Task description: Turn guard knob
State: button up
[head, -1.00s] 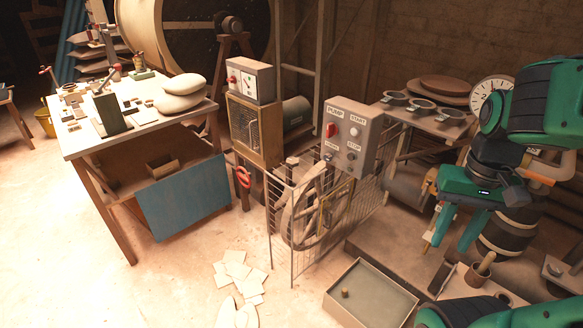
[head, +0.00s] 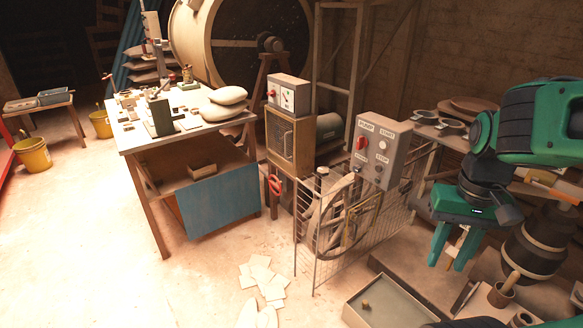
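The grey control box (head: 393,146) stands upright behind the mesh guard in the head view. It carries a red knob (head: 362,143) at upper left and pale and dark buttons at right. A small dark knob (head: 360,169) sits at lower left under a label too small to read surely. The wire mesh guard (head: 312,240) stands around a large spoked wheel (head: 340,215) below the box. My gripper (head: 447,266) is to the right of the box and apart from it. Its two teal fingers point down, spread, with nothing seen held between them.
A workbench (head: 190,138) with a blue panel stands at left. A shallow tray (head: 385,306) lies on the floor in front of the guard. Loose pale sheets (head: 262,278) lie on the floor. A dark barrel (head: 535,245) stands right of my gripper. The floor at left front is open.

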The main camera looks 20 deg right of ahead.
aim_at(322, 171)
jog(key=u, duration=0.45)
jog(key=i, duration=1.55)
jog(key=z, duration=0.4)
